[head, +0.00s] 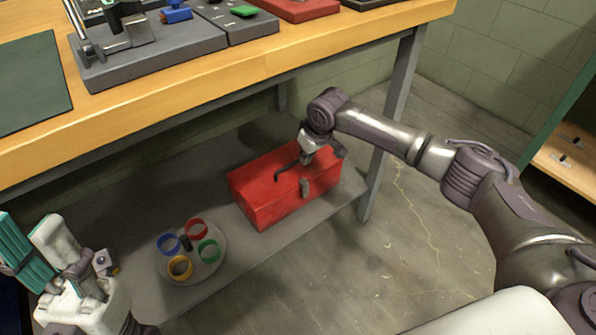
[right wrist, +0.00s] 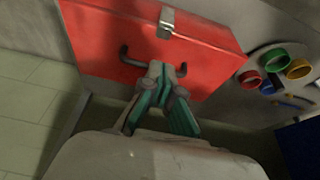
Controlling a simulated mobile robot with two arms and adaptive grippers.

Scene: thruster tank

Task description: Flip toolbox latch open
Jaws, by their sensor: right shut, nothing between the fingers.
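The red toolbox (head: 262,203) sits on the low grey shelf with its lid down. Its grey metal latch (head: 305,188) is at the front edge of the lid; in the right wrist view the latch (right wrist: 166,22) is beyond my fingertips, apart from them. The dark handle (head: 285,173) is on the lid. My right gripper (head: 306,159) is shut and empty over the lid by the handle; in the right wrist view its fingers (right wrist: 155,72) hide the middle of the handle. Whether they touch it is unclear. My left gripper (head: 36,236) is open and empty at the left.
A round plate (head: 207,268) with several coloured rings lies on the shelf left of the toolbox. The wooden bench top (head: 230,75) overhangs the shelf. A grey bench leg (head: 390,125) stands right of the toolbox, close to my right arm. Floor in front is clear.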

